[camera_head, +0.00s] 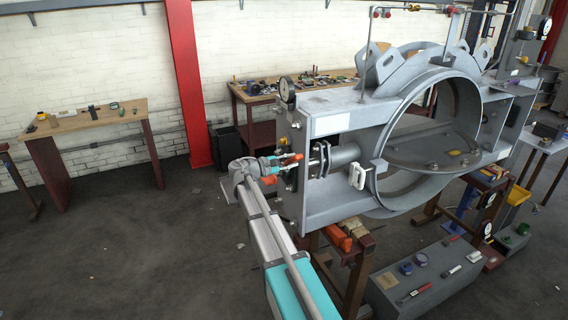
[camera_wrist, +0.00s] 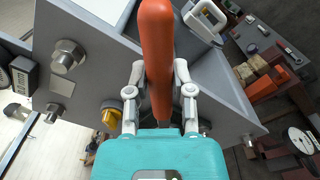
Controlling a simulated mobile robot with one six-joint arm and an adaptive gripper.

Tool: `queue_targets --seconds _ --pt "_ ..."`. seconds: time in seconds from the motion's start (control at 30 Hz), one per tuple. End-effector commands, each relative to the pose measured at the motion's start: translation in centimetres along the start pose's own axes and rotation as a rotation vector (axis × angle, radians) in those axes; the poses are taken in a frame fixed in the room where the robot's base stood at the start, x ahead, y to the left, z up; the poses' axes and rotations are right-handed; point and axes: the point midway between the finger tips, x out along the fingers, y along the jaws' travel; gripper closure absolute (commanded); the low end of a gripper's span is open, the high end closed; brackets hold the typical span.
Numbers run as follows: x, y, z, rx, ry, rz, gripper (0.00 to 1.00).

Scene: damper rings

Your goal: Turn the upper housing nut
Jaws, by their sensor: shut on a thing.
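My gripper (camera_wrist: 158,75) is shut on a long orange handle (camera_wrist: 157,35) in the wrist view. A large hex nut (camera_wrist: 66,56) and a smaller one (camera_wrist: 53,112) sit on the grey plate left of the handle in the wrist view. I cannot tell which nut is the upper housing nut, or whether the handle's tool touches one.
A yellow-capped fitting (camera_wrist: 111,115) is close left of my gripper. A white clamp handle (camera_head: 358,176) sits on the housing to the right. A round gauge (camera_head: 287,90) stands above the end plate. A grey box (camera_head: 425,275) with tools is below; the floor at left is clear.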

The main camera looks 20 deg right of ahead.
Motion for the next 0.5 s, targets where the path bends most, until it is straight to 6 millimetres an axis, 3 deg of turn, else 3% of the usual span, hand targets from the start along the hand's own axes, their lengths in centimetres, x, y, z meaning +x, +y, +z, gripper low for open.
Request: queue_targets --seconds 0.5 --pt "1.0 0.1 0.1 0.003 0.004 0.001 1.00"
